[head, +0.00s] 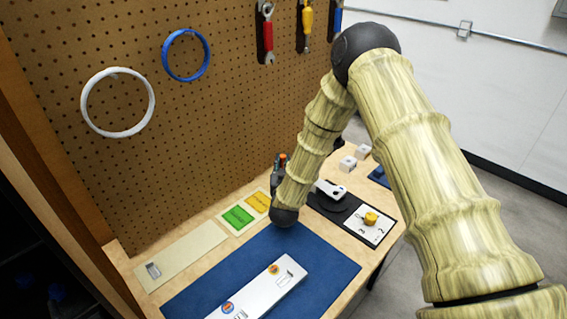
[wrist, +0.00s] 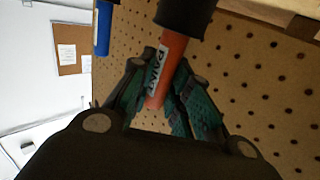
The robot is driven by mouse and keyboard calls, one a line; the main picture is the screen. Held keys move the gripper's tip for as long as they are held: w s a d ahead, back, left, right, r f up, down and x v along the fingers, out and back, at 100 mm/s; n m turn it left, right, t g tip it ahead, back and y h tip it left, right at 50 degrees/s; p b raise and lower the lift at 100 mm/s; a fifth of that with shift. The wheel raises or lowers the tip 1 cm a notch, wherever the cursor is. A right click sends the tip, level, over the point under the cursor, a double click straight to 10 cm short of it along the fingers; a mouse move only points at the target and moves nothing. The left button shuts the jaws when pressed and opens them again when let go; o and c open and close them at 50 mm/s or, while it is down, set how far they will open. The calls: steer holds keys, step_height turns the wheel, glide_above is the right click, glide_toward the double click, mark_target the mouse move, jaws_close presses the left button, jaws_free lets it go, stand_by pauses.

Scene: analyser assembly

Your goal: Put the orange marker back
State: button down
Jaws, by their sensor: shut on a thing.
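The orange marker (wrist: 167,72) lies between the teal-padded fingers of my gripper (wrist: 158,92) in the wrist view, which are shut on its body. Most of the marker is hidden there. A blue cylinder (wrist: 102,28), possibly another marker, is partly in the wrist view.
The pegboard (head: 110,180) stands behind the workbench, with a white ring (head: 85,93), a blue ring (head: 165,57) and hanging tools. A blue mat (head: 330,275) holds a white device (head: 262,292). Green and yellow cards (head: 238,217) and a black-based device (head: 326,207) are near my wrist.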

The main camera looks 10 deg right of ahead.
steer(key=c, duration=1.3)
jaws_free()
steer(key=shift+d, duration=0.1)
steer(key=shift+c, duration=0.2)
steer(key=shift+s, duration=0.1)
steer(key=s+b, duration=0.1)
steer(key=s, duration=0.2)
steer(key=s+a, duration=0.1)
steer(key=s, duration=0.2)
steer(key=s+a+b, duration=0.1)
steer(key=s, duration=0.2)
steer(key=shift+s+a+b, duration=0.1)
steer(key=shift+s+b, duration=0.2)
steer(key=shift+s, duration=0.1)
steer(key=shift+s+a, duration=0.15)
steer(key=shift+s, duration=0.7)
steer(key=shift+r, duration=0.1)
